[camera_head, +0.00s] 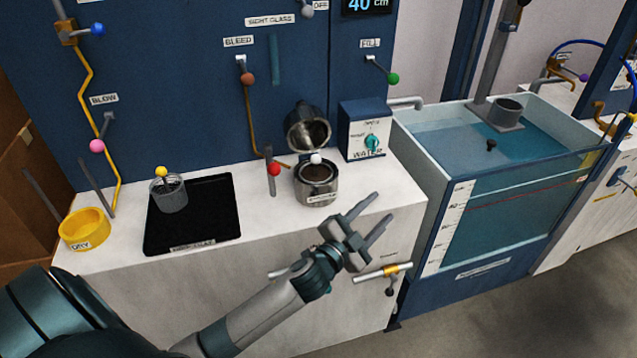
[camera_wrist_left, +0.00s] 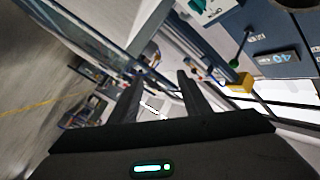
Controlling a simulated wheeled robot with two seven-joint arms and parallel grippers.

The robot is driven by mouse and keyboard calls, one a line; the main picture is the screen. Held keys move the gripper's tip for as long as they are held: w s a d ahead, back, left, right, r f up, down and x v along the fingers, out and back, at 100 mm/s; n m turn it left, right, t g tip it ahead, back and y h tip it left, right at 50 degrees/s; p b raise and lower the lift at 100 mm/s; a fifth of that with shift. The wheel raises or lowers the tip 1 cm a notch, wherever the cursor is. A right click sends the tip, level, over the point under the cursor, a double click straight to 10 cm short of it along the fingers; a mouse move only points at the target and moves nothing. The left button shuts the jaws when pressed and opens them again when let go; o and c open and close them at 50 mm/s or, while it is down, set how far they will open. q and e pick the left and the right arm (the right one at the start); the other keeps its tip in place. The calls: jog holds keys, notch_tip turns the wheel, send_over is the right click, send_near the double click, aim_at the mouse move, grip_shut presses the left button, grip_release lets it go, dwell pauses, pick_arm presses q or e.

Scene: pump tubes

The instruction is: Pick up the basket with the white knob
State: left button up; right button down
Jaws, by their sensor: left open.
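A white knob (camera_head: 316,158) stands at the mouth of an open metal pot (camera_head: 316,190) on the white counter. The basket under this knob sits down inside the pot, and its body is mostly hidden by the pot's wall. The pot's round lid (camera_head: 307,130) is tipped up behind it. My left gripper (camera_head: 381,208) is open and empty, in front and to the right of the pot, by the counter's front edge. Its two fingers also show apart in the left wrist view (camera_wrist_left: 160,76), with no basket between them. My right gripper is not in view.
A mesh basket with a yellow knob (camera_head: 170,195) stands on a black mat (camera_head: 215,225) at left, beside a yellow DRY ring (camera_head: 84,230). A red-knobbed lever (camera_head: 273,170) rises just left of the pot. A WATER box (camera_head: 365,132) and water tank (camera_head: 450,215) stand at right.

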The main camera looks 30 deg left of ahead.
pick_arm(q)
jog(key=d+r+m+g+h, duration=0.55)
jog(key=r+m+h, duration=0.3)
jog(key=m, duration=0.35)
jog(key=d+r+m+g+h, duration=0.5)
jog(key=d+r+m+h, duration=0.2)
jog(key=r+m, duration=0.35)
jog(key=w+a+f+m+g+y, duration=0.25)
jog(key=a+m+g+y, duration=0.35)
jog(key=a+y, duration=0.7)
jog(key=s+a+r+y, duration=0.1)
jog(key=a+r+y, duration=0.1)
jog(key=a, duration=0.8)
jog(key=s+a+r+n+t+y, duration=0.1)
jog(key=a+r+y, duration=0.1)
jog(key=a, duration=0.8)
jog(key=shift+r+y+b, duration=0.35)
jog(key=shift+y+b, duration=0.05)
jog(key=shift+y, duration=0.15)
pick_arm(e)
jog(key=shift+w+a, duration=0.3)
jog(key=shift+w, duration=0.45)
pick_arm(q)
jog(key=shift+n, duration=0.25)
